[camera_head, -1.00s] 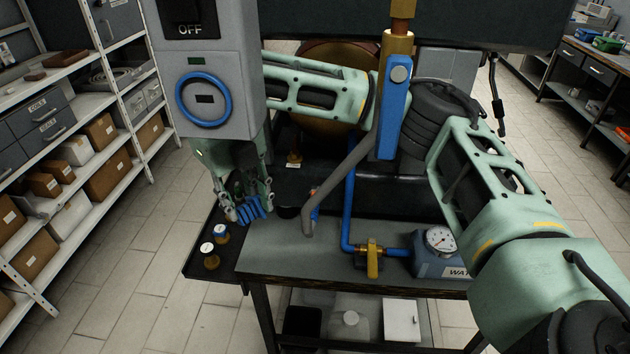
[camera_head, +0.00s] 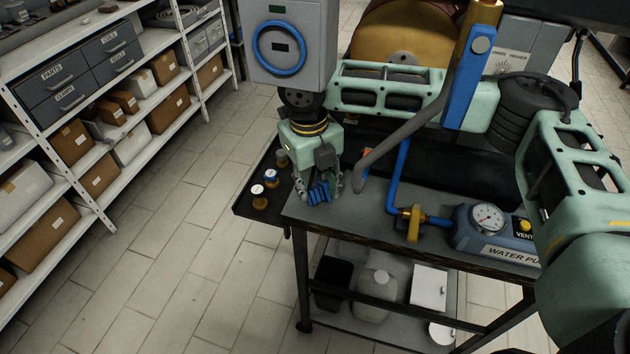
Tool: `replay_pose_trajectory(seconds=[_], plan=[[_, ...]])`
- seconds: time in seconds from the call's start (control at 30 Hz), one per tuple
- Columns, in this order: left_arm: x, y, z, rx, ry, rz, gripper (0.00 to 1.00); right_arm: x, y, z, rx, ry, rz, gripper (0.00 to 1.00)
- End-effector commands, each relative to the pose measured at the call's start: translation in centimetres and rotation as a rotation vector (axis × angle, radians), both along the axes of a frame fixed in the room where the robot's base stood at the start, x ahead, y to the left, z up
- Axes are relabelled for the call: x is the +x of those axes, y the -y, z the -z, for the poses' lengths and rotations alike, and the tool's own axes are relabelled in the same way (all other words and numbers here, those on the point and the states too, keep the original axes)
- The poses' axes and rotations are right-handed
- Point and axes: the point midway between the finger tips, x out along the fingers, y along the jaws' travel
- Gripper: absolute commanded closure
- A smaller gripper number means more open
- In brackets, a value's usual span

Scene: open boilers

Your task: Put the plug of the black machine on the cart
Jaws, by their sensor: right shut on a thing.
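My right gripper (camera_head: 320,192) points down just over the left end of the cart's grey top (camera_head: 350,224). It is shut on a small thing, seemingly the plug. Blue ribbed parts show at the fingertips, but the fingers hide most of what they hold. I cannot tell whether it touches the top. The black machine (camera_head: 428,166) stands behind, with a grey pipe and a blue pipe in front of it. My left gripper is not in view.
Brass caps with a white top (camera_head: 258,192) and a blue-white top (camera_head: 271,177) stand on the dark side ledge. A blue water pump (camera_head: 480,230) with a gauge and a yellow valve (camera_head: 413,224) are at right.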

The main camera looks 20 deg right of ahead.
Motion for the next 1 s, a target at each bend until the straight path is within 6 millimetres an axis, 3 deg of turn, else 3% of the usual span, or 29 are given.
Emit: replay_pose_trajectory(seconds=[0.13, 0.17, 0.33, 0.73, 0.87, 1.0], plan=[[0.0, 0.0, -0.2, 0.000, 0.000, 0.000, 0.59, 0.0, 0.0, 0.2, 0.000, -0.002, 0.000, 1.00], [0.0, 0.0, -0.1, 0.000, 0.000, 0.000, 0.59, 0.0, 0.0, 0.2, 0.000, -0.001, 0.000, 0.62], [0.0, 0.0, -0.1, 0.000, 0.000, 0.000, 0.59, 0.0, 0.0, 0.2, 0.000, 0.000, 0.000, 0.47], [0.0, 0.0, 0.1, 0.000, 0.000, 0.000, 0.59, 0.1, 0.0, -0.2, 0.000, 0.002, 0.000, 0.46], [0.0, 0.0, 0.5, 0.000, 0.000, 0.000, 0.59, 0.1, -0.2, -2.0, 0.001, 0.004, 0.000, 0.46], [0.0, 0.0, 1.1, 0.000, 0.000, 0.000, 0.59, 0.0, -0.4, -4.9, 0.002, 0.005, 0.000, 0.46]])
